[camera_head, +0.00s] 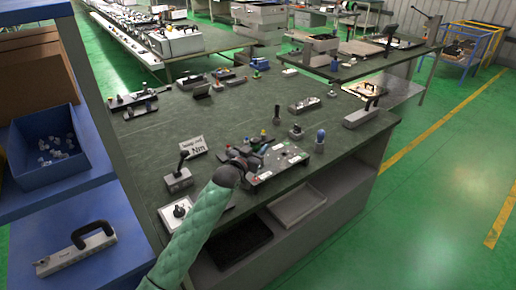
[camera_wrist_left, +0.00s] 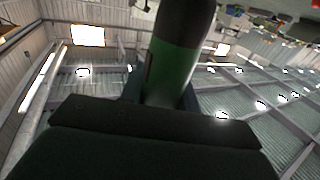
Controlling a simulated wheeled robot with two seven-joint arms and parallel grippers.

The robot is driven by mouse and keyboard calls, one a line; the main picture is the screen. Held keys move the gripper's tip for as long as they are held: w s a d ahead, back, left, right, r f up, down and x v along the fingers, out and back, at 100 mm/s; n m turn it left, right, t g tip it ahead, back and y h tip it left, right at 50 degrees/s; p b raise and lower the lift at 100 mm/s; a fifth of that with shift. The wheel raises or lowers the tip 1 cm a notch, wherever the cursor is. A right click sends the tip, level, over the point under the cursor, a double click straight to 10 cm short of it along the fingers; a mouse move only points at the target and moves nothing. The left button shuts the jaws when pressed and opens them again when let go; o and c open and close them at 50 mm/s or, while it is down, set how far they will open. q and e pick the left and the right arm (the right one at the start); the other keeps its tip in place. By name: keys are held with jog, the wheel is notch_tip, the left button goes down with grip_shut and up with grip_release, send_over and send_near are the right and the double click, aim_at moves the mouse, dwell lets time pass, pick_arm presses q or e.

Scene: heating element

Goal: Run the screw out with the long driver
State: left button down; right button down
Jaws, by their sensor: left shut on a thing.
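My left arm comes in from the bottom of the head view, and its gripper (camera_head: 248,160) is over the left part of a dark flat board (camera_head: 292,158) on the green bench. In the left wrist view a thick black and green cylinder (camera_wrist_left: 175,65), which looks like the long driver's handle, stands up from between the dark jaws (camera_wrist_left: 160,112). The left gripper is shut on it. The driver's tip and the screw cannot be made out; the gripper and arm cover that part of the board. My right gripper is not in view.
The green bench top (camera_head: 232,110) has free room behind the board. A blue-topped piece (camera_head: 320,138) stands at right. A blue bin (camera_head: 45,150) is on the left shelf.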

aim_at(258, 138)
pick_arm(q)
jog(key=shift+f, duration=0.55)
dwell(0.4)
jog(key=shift+f, duration=0.1)
dwell(0.8)
jog(key=shift+s, duration=0.1)
jog(key=shift+r+p, duration=1.7)
jog(key=shift+r, duration=1)
